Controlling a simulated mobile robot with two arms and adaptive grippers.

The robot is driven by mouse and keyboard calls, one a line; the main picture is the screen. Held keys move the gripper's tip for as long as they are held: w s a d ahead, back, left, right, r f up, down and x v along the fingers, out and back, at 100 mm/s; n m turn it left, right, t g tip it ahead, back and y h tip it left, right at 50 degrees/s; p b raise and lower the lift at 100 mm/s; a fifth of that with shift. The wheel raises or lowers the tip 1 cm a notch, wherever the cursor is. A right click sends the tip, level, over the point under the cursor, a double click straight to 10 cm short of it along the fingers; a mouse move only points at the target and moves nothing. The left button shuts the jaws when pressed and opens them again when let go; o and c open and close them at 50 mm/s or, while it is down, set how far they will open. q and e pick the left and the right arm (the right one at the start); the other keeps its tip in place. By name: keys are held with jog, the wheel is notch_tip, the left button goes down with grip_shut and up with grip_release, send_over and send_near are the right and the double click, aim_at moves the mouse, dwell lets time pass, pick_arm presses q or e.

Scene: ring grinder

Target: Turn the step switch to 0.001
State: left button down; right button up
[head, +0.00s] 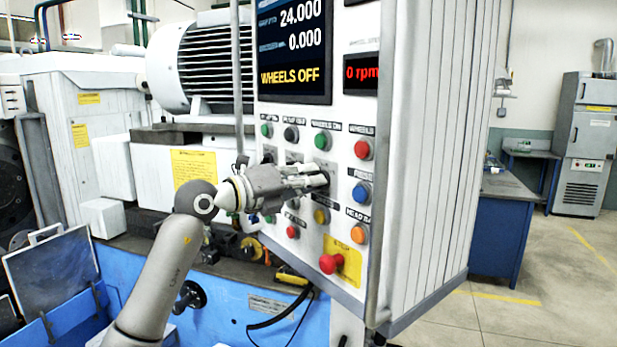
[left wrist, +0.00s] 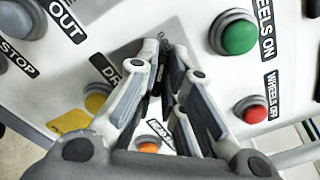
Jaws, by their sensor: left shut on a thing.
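My left gripper (head: 322,180) reaches in from the left to the white control panel (head: 345,125). In the left wrist view the left gripper (left wrist: 160,75) has its two fingers close together at a grey switch plate (left wrist: 128,50). The fingers are shut on what appears to be the step switch's knob, which they mostly hide. Part of a small number marking shows beside the fingertips, but I cannot read which setting the switch points to. My right gripper is not in view.
Near the fingers are a green button (head: 322,141), a red button (head: 362,149), a blue button (head: 361,193), a yellow button (head: 321,216) and an orange button (head: 358,234). A red emergency stop (head: 330,263) sits below. The display (head: 291,50) reads "WHEELS OFF".

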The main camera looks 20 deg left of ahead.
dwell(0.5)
pick_arm(q)
jog(key=c, duration=1.5)
grip_release()
jog(key=shift+a, duration=0.1)
jog(key=shift+c, duration=0.2)
jog(key=v, duration=1.2)
